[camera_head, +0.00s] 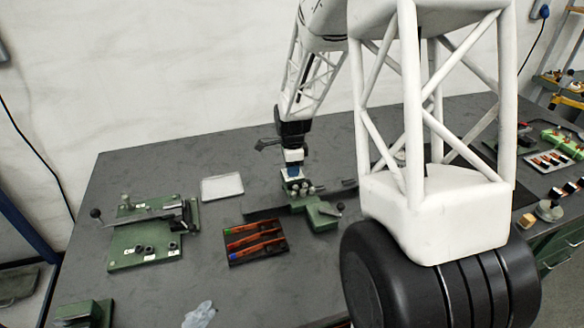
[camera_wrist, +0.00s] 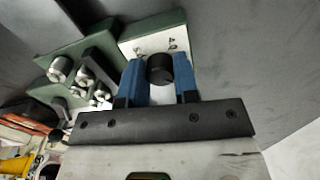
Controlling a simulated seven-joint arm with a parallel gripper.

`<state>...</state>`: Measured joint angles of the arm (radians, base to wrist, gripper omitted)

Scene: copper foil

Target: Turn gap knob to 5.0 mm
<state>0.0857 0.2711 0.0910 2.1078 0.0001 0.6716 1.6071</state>
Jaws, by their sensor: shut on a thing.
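My gripper (camera_wrist: 160,80) has two blue fingers, shut on a black round knob (camera_wrist: 160,67) in the wrist view. The knob sits by a white marked plate (camera_wrist: 150,41) on a green block (camera_wrist: 165,20). In the head view my gripper (camera_head: 292,172) reaches down onto a green device (camera_head: 318,217) near the middle of the table, and the knob is hidden there. Several metal rollers or studs (camera_wrist: 60,68) stand on the green body, left of the knob in the wrist view.
A black tray (camera_head: 231,259) with copper-coloured strips lies in front of the device. Another green fixture (camera_head: 125,255) with a lever stands at left. A pale flat tray (camera_head: 222,188) lies behind. A crumpled cloth (camera_head: 199,314) is at the front edge. Bare table lies between them.

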